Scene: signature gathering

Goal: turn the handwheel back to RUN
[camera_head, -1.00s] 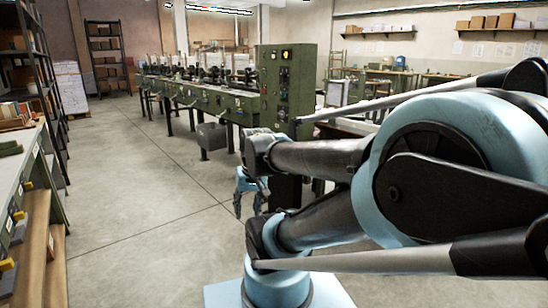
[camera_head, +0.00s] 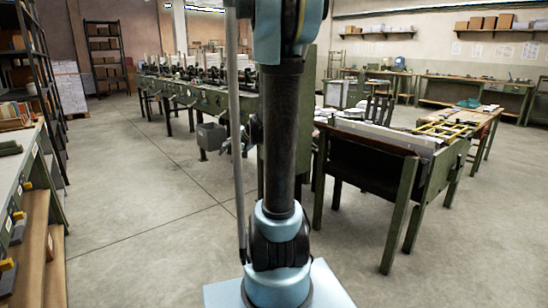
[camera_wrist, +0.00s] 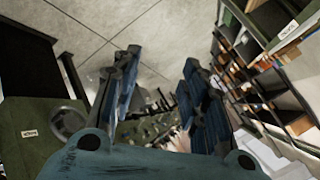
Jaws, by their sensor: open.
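My gripper (camera_wrist: 160,62) shows in the wrist view with its two blue fingers spread apart and nothing between them. A grey round part (camera_wrist: 68,122), possibly the handwheel, shows left of the fingers beside a green panel (camera_wrist: 30,150) with a small label. It is apart from the fingers, and no RUN mark can be read. In the head view the green machine line (camera_head: 215,98) runs behind my upright arm, which covers most of its control cabinet. I cannot clearly make out the handwheel or my gripper there.
A green-legged table (camera_head: 405,215) with a yellow frame (camera_head: 445,130) stands to the right of my arm. Shelving (camera_head: 35,85) and a workbench (camera_head: 28,165) line the left side. The floor (camera_head: 140,215) between bench and machine is clear.

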